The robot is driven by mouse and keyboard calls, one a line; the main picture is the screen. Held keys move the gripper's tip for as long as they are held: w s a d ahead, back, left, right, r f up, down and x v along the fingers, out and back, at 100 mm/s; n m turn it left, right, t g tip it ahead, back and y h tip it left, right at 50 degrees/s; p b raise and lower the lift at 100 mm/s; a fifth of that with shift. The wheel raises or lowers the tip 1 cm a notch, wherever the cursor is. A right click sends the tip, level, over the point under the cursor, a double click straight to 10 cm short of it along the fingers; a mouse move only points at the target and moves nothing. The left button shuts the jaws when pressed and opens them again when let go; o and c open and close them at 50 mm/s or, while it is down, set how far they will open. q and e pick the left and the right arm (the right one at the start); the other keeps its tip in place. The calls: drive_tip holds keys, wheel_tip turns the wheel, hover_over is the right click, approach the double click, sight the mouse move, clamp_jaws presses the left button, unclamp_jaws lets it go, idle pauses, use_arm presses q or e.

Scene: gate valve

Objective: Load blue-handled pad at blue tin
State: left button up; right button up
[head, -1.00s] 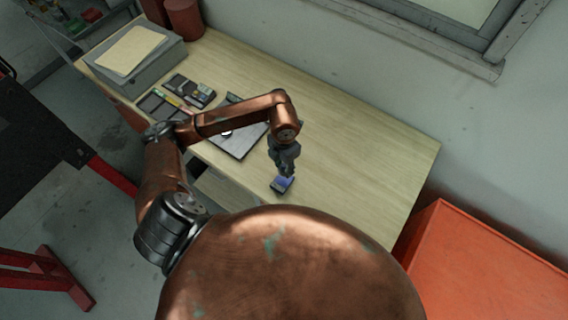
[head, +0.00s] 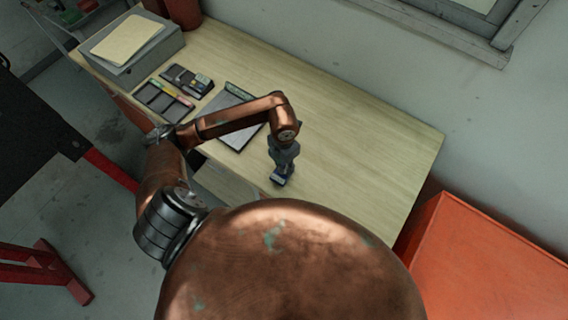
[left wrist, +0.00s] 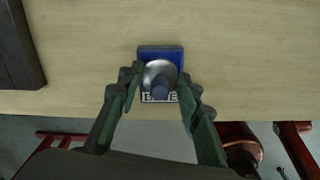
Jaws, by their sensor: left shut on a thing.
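The blue tin (left wrist: 160,51), with a white label whose lettering is partly covered, lies near the table's front edge. In the head view the tin (head: 280,181) is mostly hidden under my gripper. The blue-handled pad (left wrist: 160,73) has a round silver top and a blue handle pointing at the wrist camera. It is over the tin; I cannot tell if it touches the ink surface. My left gripper (left wrist: 160,84) is shut on the pad, one finger on each side. It also shows in the head view (head: 281,172), pointing down. My right gripper is not in view.
A clipboard-like board (head: 231,117) lies left of my left gripper. Beyond it are a compartment tray (head: 163,101), a dark holder (head: 187,79) and a grey box (head: 137,52) with paper. The table (head: 360,150) is clear to the right. A red cabinet (head: 485,260) stands at the right.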

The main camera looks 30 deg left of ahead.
use_arm(q)
drive_tip(key=shift+f+b, duration=0.3)
idle(0.9)
drive_tip(key=shift+f, duration=0.15)
idle(0.7)
drive_tip(key=shift+b, duration=0.35)
drive_tip(key=shift+s+f, duration=0.1)
idle(0.5)
drive_tip(key=shift+r+p, duration=1.1)
drive_tip(key=shift+r, duration=0.95)
drive_tip(key=shift+r+p, duration=0.8)
drive_tip(key=shift+r, duration=0.8)
